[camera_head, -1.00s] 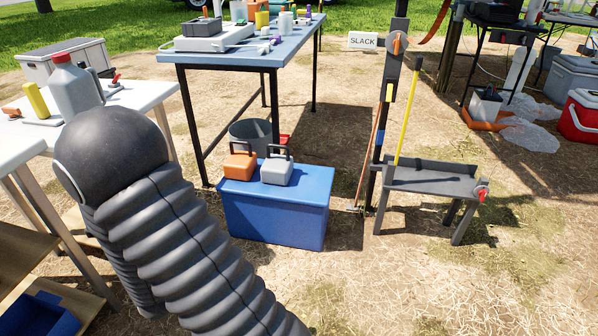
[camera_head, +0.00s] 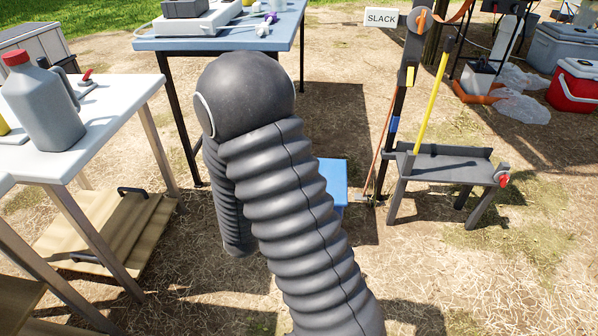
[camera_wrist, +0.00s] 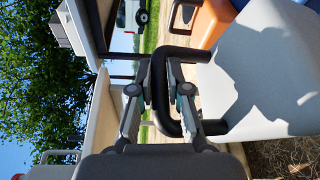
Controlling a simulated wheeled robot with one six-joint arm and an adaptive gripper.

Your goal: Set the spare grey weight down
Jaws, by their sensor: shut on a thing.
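In the wrist view, my gripper (camera_wrist: 160,100) is shut on the black handle (camera_wrist: 172,125) of the grey weight (camera_wrist: 268,75). An orange weight (camera_wrist: 214,18) shows just beyond the grey one. I cannot tell whether the grey weight is resting on something or hanging clear. In the head view, my arm hides both weights, my gripper and most of the blue box (camera_head: 333,178); only the box's right part shows.
A white table (camera_head: 110,120) with a grey jug (camera_head: 42,105) stands at left, above a wooden platform (camera_head: 105,235) with a black handle. A blue table (camera_head: 225,38) is behind. A grey bench (camera_head: 445,168) with a yellow pole stands right. Straw ground at front right is clear.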

